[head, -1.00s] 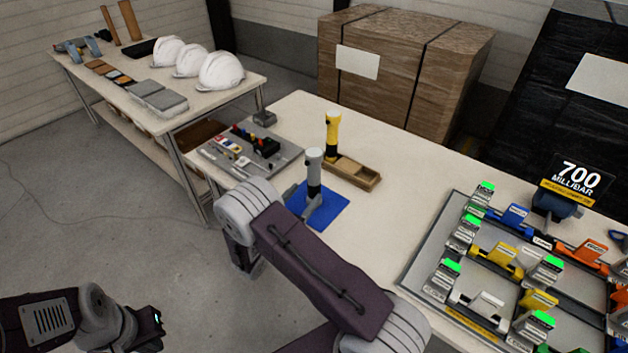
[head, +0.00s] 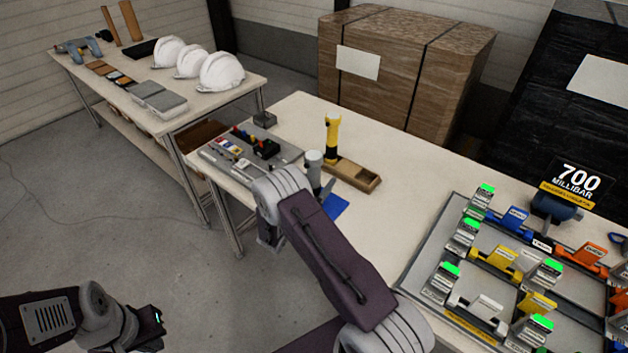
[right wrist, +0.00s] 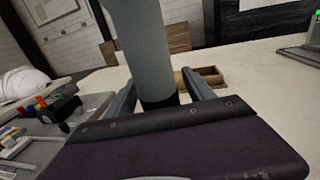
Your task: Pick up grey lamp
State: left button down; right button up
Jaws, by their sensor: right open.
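The grey lamp (head: 314,162) stands upright on the blue mat (head: 336,206), its lower part hidden behind my right arm in the head view. In the right wrist view the lamp (right wrist: 148,50) rises large, with a grey body and a dark lower part. My right gripper (right wrist: 160,92) is open, with one finger on each side of the lamp; I cannot tell whether either touches it. My left gripper (head: 153,328) hangs low over the floor at the lower left, away from the table; its jaws are too unclear to judge.
A yellow lamp (head: 332,138) stands at a wooden tray (head: 362,178) just behind the grey lamp. A grey tool tray (head: 222,165) lies to the left. A large board with coloured parts (head: 415,280) fills the right of the table. White helmets (head: 221,72) stand on another table.

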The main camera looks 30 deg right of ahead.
grip_shut()
